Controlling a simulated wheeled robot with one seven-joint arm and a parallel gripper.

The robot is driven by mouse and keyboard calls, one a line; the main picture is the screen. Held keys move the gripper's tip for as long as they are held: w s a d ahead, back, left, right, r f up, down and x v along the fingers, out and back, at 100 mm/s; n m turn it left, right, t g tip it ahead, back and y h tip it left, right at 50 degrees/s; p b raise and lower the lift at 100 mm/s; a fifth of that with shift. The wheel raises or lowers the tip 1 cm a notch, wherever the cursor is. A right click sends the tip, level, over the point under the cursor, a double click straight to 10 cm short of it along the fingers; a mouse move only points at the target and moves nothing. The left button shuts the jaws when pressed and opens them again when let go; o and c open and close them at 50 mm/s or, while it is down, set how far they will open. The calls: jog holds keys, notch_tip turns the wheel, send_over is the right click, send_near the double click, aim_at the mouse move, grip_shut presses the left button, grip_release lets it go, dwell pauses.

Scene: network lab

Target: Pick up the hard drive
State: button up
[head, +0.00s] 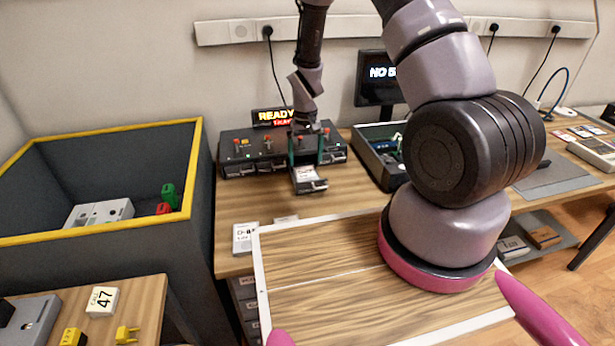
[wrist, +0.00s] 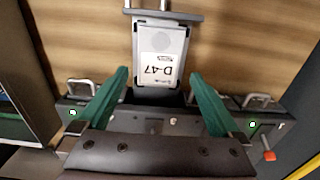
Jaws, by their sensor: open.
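The hard drive (head: 307,174) carries a white label, which reads D-47 upside down in the wrist view (wrist: 163,62). It lies in a drawn-out tray (head: 311,188) with a metal handle, at the front of the black drive dock (head: 240,160). My gripper (head: 306,148) is above the dock, pointing down. In the wrist view its two green fingers (wrist: 158,75) are spread wide, one toward each side of the drive. They hold nothing, and I cannot see them touching the drive.
A READY sign (head: 274,117) stands behind the dock. A second open black device (head: 375,158) is to its right, near a small monitor (head: 378,78). A yellow-rimmed bin (head: 100,131) is at left.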

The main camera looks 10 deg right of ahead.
aim_at(307, 176)
jog(key=f, duration=0.6)
jog(key=shift+s, duration=0.25)
